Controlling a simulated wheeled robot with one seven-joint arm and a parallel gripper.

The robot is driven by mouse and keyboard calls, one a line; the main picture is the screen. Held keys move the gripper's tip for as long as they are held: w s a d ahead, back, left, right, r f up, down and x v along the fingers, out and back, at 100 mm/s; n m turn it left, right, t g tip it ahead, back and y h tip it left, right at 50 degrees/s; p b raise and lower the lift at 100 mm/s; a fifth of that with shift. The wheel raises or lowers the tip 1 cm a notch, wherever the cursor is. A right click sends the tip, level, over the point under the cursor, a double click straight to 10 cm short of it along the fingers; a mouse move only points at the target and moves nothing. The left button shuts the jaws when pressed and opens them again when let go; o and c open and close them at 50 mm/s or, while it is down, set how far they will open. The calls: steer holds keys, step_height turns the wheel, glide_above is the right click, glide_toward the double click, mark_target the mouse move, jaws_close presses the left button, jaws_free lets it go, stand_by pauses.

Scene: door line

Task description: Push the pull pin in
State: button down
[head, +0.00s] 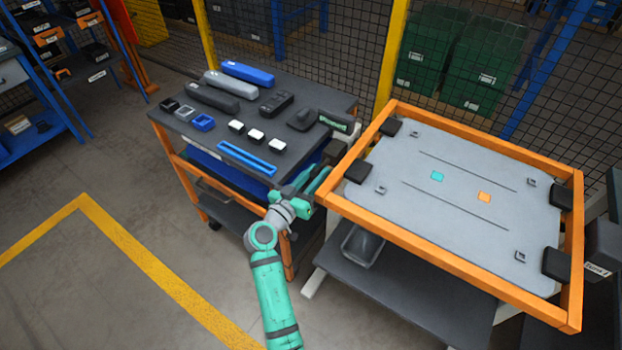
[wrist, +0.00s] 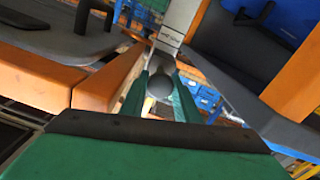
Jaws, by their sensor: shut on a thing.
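My gripper (head: 311,190) is at the near left corner of the orange-framed fixture, in the gap beside the dark cart. In the wrist view its two green fingers (wrist: 160,95) are shut on a round grey knob, the pull pin (wrist: 160,86). A grey labelled block (wrist: 171,35) is just beyond the knob; its label is too blurred to read. The pin's shaft does not show, so I cannot tell how far in it sits. In the head view the gripper and the fixture's edge hide the pin.
The orange frame (head: 400,229) surrounds a light grey panel (head: 450,170) with dark corner blocks. The dark-topped cart (head: 290,172) to its left holds several tools and small parts. A mesh fence stands behind. The floor at the left, with yellow lines (head: 140,255), is clear.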

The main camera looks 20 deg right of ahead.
steer(key=shift+w+d, duration=0.25)
steer(key=shift+d, duration=0.05)
steer(key=c, duration=1.6)
jaws_free()
steer(key=v, duration=1.1)
